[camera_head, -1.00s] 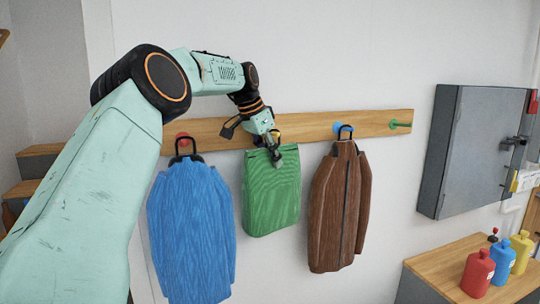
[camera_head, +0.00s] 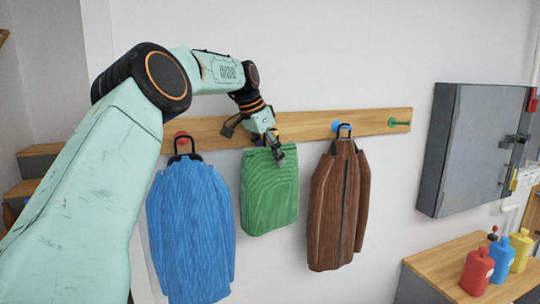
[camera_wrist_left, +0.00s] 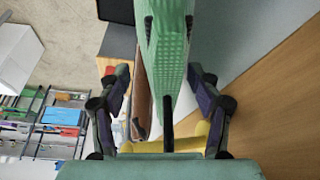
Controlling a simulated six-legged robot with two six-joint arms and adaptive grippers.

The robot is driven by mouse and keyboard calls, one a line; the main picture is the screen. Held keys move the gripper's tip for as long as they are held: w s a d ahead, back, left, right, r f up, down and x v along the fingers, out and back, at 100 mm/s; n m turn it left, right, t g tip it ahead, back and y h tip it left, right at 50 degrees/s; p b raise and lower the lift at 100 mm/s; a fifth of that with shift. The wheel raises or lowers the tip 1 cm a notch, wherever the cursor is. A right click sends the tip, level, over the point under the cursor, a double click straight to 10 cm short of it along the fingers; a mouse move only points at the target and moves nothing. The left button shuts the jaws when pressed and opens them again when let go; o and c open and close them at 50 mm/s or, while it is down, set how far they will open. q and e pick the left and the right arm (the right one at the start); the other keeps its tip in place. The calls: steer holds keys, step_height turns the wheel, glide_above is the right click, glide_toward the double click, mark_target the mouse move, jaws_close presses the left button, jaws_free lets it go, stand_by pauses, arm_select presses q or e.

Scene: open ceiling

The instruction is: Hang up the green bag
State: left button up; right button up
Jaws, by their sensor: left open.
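The green bag (camera_head: 270,197) hangs upright against the wooden rail (camera_head: 305,126), between a blue coat and a brown coat. My left gripper (camera_head: 273,140) is at the bag's top edge, in front of the rail. In the left wrist view the gripper (camera_wrist_left: 158,78) is open, with one finger on each side of the green bag (camera_wrist_left: 172,45). The bag's black loop (camera_wrist_left: 168,128) lies between the fingers, beside a yellow part (camera_wrist_left: 190,140) that looks like a peg. Whether the loop is over it is unclear. My right gripper is out of view.
The blue coat (camera_head: 192,225) hangs by a red peg (camera_head: 180,136). The brown coat (camera_head: 338,205) hangs by a blue peg (camera_head: 341,128). A green peg (camera_head: 398,122) is bare. A grey wall cabinet (camera_head: 470,145) and bottles on a wooden-topped unit (camera_head: 445,262) stand to the right.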

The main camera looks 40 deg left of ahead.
arm_select(q)
steer(key=shift+a, duration=0.15)
steer(key=v, duration=1.1)
steer(key=shift+s+r, duration=0.1)
steer(key=shift+r, duration=0.4)
steer(key=shift+s, duration=0.1)
